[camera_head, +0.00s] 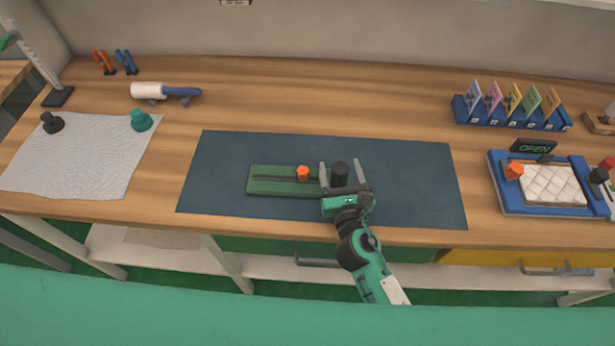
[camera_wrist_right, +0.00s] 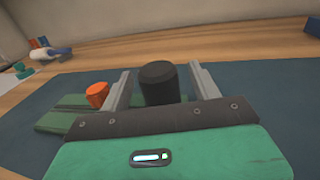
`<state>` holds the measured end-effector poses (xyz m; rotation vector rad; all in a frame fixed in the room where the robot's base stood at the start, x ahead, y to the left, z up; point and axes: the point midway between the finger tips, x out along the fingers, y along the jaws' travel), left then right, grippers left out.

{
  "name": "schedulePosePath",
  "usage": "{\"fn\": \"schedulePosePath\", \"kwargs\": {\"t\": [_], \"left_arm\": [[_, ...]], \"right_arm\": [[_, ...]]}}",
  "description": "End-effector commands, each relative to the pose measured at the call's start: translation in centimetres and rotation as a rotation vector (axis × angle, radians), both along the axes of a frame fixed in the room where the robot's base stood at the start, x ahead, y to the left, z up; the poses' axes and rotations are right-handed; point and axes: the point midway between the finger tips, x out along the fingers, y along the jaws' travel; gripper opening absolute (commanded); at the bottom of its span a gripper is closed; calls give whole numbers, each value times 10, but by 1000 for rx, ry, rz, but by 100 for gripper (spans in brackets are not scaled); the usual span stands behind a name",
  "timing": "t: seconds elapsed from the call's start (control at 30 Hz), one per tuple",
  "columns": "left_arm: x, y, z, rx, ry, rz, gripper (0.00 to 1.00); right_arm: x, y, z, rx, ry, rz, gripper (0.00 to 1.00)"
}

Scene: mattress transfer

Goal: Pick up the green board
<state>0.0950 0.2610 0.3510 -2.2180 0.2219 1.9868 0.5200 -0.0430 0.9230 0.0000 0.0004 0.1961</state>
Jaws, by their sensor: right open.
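The green board (camera_head: 265,187) lies flat on the dark blue mat (camera_head: 420,200), with a dark slot along its length and an orange knob (camera_head: 303,173) on it. A black knob (camera_head: 340,172) stands at its right part. My right gripper (camera_head: 342,166) is open, its fingers on either side of the black knob. In the right wrist view the black knob (camera_wrist_right: 158,84) stands between the two fingers, with a gap visible on the right side. The orange knob (camera_wrist_right: 97,95) is just left of the left finger. The gripper hides the board's right end. My left gripper is out of view.
A grey cloth (camera_head: 80,160) with a black and a teal knob lies at the left, with a white roller (camera_head: 150,90) behind it. A blue card rack (camera_head: 510,112) and a blue tray (camera_head: 545,210) with a white quilted pad stand at the right. The mat around the board is clear.

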Motion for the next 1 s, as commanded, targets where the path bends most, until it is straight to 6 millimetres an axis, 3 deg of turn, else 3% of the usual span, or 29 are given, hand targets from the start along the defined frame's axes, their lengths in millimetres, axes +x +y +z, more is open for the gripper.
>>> {"fn": "schedulePosePath", "kwargs": {"t": [0.13, 0.4, 0.7, 0.77, 1.0], "left_arm": [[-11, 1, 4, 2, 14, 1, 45], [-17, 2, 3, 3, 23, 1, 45], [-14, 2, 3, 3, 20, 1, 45], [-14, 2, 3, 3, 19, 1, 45], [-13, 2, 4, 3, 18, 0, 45]], "right_arm": [[17, 4, 1, -1, -1, 0, 63], [20, 4, 0, 0, 0, 1, 63], [20, 4, 0, 0, 0, 0, 6], [20, 4, 1, 1, -2, 1, 0], [20, 4, 3, 2, -3, 1, 0]]}}
